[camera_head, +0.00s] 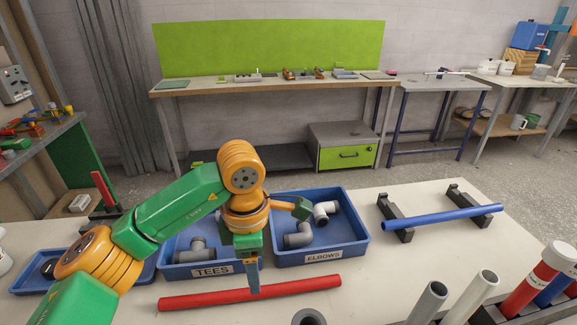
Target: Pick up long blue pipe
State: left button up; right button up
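A long blue pipe (445,216) lies across two black holders on the right part of the pale table. It is roughly horizontal, with its right end slightly higher in the picture. My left gripper (254,285) points down just above the front of the blue bins, near the middle of a red pipe (205,299). It is well to the left of the blue pipe and apart from it. I see no object clearly held in it. Its finger gap is not clear from this angle. My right gripper is not in view.
Blue bins labelled TEES (170,272) and ELBOWS (365,245) hold grey and white fittings. Upright grey, white, red and blue pipes crowd the front right. The table (425,260) is clear just in front of the blue pipe. A workbench (270,87) stands behind.

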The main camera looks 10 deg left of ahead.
aim_at(401, 222)
jog(key=k+l, duration=0.2)
jog(key=k, duration=0.3)
jog(key=k+l, duration=0.2)
jog(key=k, duration=0.25)
jog(key=k+l, duration=0.15)
jog(key=k, duration=0.35)
